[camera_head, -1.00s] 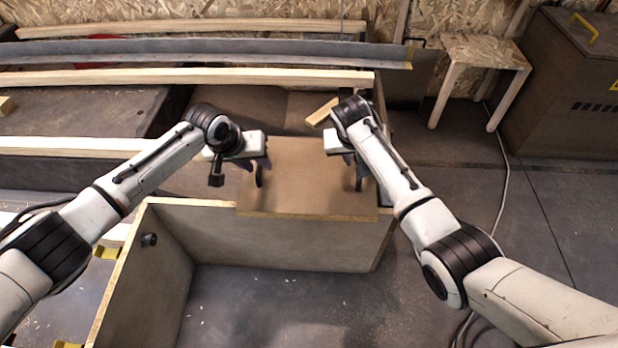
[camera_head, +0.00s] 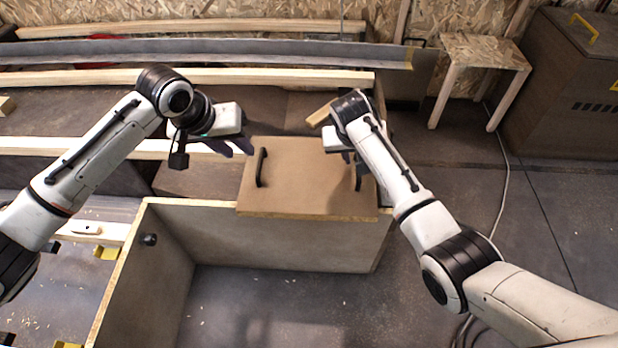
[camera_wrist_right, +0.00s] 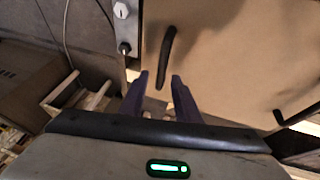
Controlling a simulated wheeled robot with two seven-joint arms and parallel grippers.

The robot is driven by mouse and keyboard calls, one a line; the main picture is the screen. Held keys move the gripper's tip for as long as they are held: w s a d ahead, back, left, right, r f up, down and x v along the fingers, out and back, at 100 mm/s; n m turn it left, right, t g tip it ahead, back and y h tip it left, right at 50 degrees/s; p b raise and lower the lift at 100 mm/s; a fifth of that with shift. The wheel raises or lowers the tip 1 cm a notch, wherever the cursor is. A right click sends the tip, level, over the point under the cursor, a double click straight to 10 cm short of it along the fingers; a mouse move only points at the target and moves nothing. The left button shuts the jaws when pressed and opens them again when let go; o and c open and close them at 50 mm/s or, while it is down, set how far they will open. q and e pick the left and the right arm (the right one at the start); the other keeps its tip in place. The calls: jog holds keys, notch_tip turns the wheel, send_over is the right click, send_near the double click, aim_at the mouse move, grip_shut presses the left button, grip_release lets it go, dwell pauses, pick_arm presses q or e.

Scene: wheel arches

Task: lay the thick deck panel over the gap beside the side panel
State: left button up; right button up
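The thick deck panel (camera_head: 308,192) is a brown board with two black handles. It lies flat, with its near edge over the top of an upright brown panel (camera_head: 290,243). My left gripper (camera_head: 232,147) is open and empty, up and left of the left handle (camera_head: 261,167), clear of it. My right gripper (camera_head: 350,158) is close to the right handle (camera_head: 357,178). In the right wrist view its fingers (camera_wrist_right: 160,88) stand apart, with the handle's end (camera_wrist_right: 167,58) between or just beyond the tips. Which upright panel is the side panel, I cannot tell, and any gap under the board is hidden.
Another upright panel (camera_head: 150,275) with a dark knob joins at the left. Long pale beams (camera_head: 190,77) and a grey metal rail (camera_head: 200,50) run across the back. A small wood block (camera_head: 320,114) lies behind the board. A stool (camera_head: 485,50) and free floor are at right.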

jog(key=v, duration=1)
jog(key=shift+r, duration=0.25)
pick_arm(q)
jog(key=shift+o, duration=0.3)
pick_arm(e)
jog(key=shift+s, duration=0.1)
pick_arm(q)
jog(key=o, duration=1.2)
jog(key=p+v, duration=0.6)
jog(key=p, duration=0.3)
jog(key=shift+p, duration=0.4)
pick_arm(e)
notch_tip(320, 180, up, 10)
jog(key=shift+f, duration=0.15)
